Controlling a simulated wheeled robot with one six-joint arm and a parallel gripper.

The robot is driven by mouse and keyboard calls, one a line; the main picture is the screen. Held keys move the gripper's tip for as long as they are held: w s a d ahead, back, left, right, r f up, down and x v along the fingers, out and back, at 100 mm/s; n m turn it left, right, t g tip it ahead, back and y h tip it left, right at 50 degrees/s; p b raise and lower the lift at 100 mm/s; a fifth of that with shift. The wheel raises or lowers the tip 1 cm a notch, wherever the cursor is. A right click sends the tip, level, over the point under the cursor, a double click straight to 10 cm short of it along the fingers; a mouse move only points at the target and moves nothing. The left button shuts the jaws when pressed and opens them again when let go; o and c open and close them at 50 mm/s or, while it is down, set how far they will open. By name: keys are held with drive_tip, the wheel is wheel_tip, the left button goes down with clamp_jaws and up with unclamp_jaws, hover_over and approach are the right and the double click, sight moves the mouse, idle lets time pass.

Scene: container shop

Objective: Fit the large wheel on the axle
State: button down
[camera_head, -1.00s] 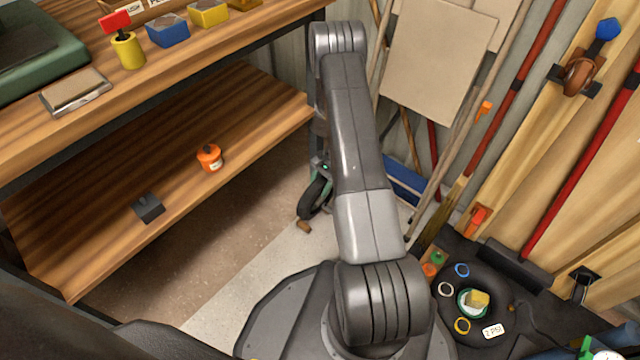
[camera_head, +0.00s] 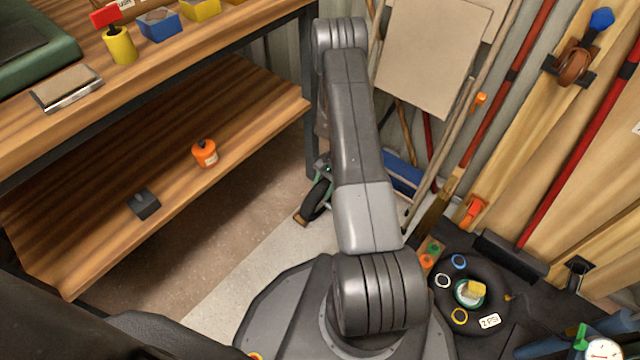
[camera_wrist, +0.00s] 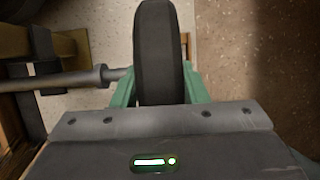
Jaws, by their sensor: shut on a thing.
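The large wheel is a dark tyre (camera_wrist: 160,50) upright between the green fingers of my gripper (camera_wrist: 161,88) in the wrist view. My gripper is shut on it. The wheel (camera_head: 315,202) also shows in the head view beside my arm, low near the floor, partly hidden by the arm. The grey axle (camera_wrist: 60,80) comes in from the left in the wrist view, with a collar and a thinner tip pointing at the wheel. The tip meets the left finger in the picture; I cannot tell whether it enters the hub, which is hidden.
A wooden workbench (camera_head: 180,122) stands left, its lower shelf holding an orange pot (camera_head: 204,152) and a dark block (camera_head: 143,204). Boards and long-handled tools lean at the right. Pale floor (camera_head: 240,270) is clear.

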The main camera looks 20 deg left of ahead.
drive_tip(key=shift+s+d+f, duration=0.1)
drive_tip(key=shift+s+d, duration=0.2)
drive_tip(key=shift+d, duration=0.55)
drive_tip(key=shift+s+d+f, duration=0.1)
drive_tip(key=shift+s+d, duration=0.15)
drive_tip(key=shift+d, duration=0.6)
drive_tip(key=shift+s+d+f, duration=0.1)
drive_tip(key=shift+s+d, duration=0.2)
drive_tip(key=shift+d, duration=0.55)
drive_tip(key=c, duration=0.8)
unclamp_jaws()
drive_tip(key=shift+o, duration=0.2)
drive_tip(key=p+v, duration=0.4)
drive_tip(key=v, duration=0.9)
drive_tip(key=shift+r, duration=0.4)
drive_tip(key=shift+d+f, duration=0.1)
